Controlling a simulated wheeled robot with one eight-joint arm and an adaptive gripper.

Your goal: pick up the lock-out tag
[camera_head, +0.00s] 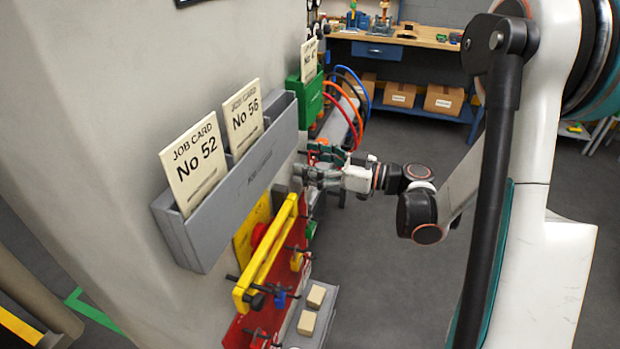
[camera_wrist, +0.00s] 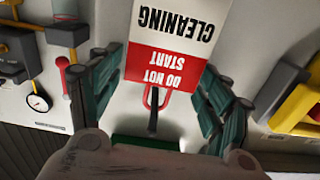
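The lock-out tag (camera_wrist: 168,45) fills the top middle of the wrist view. It is white and red, reads "DO NOT START" and "CLEANING", and appears upside down. A red loop (camera_wrist: 147,98) at its edge is around or beside a dark peg (camera_wrist: 153,118); I cannot tell which. My gripper (camera_wrist: 160,75) is open, with teal fingers on the left and right of the tag and visible gaps to it. In the head view my gripper (camera_head: 318,168) is close to the wall, beyond the grey card holder. I cannot make out the tag there.
A grey holder (camera_head: 222,190) with job cards is on the wall. Below it is a red board (camera_head: 240,330) with a yellow bar (camera_head: 270,255). A green holder (camera_head: 308,98) and coloured hoses are beyond. The wrist view shows a gauge (camera_wrist: 38,102) at left. Open floor (camera_head: 380,270) lies right.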

